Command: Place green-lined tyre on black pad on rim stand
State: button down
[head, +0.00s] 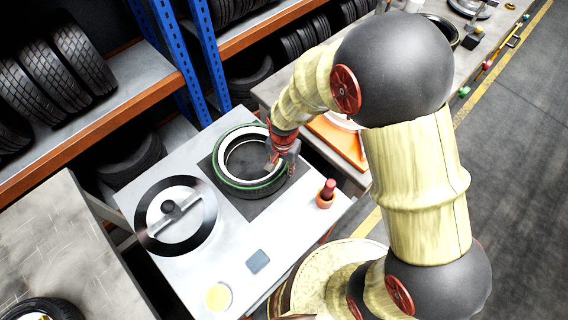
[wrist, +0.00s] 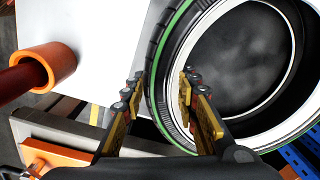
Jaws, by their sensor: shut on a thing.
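The green-lined tyre (head: 234,182) lies flat over the black pad (head: 250,209) on the grey-white stand top (head: 130,198). A white band and a green line run round its upper side. My gripper (head: 279,160) is at the tyre's right side. In the wrist view my gripper (wrist: 158,92) has one finger outside and one inside the tyre wall (wrist: 158,75), shut on it. The dark pad surface shows through the tyre's hole. Whether the tyre's underside touches the pad is hard to tell.
A red peg in an orange cup (head: 326,193) stands to the right. A blue-grey square (head: 258,261) and yellow disc (head: 218,297) are nearer. Tyre shelves (head: 130,95) stand behind.

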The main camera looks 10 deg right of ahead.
jog(key=shift+w+f, duration=0.15)
jog(key=shift+f, duration=0.2)
jog(key=c, duration=1.4)
grip_release()
